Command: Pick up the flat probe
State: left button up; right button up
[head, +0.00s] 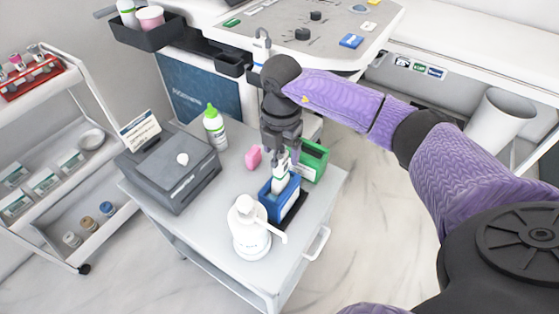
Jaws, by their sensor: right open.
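A white probe (280,180) with a dark green mark stands upright in a blue holder (289,204) on the small grey cart (200,228). I take it to be the flat probe, but its head is hidden in the holder. My right gripper (281,160) points down from above, its fingers around or beside the probe's upper end. It is open; whether the fingers touch the probe I cannot tell. Another white probe (261,46) with a blue mark hangs at the ultrasound console (325,22). My left gripper is out of view.
A white pump bottle (250,229) stands close in front of the blue holder. A green box (313,161) is right behind it. A pink item (253,157), a green-capped bottle (214,129) and a grey printer-like box (170,171) are further left on the cart.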

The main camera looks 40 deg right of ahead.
notch_tip(320, 180, down, 3)
jog(key=shift+r+b, duration=0.2)
jog(key=shift+b, duration=0.1)
jog(key=shift+r, duration=0.1)
jog(key=shift+c, duration=0.6)
grip_shut()
jog(key=shift+r, duration=0.15)
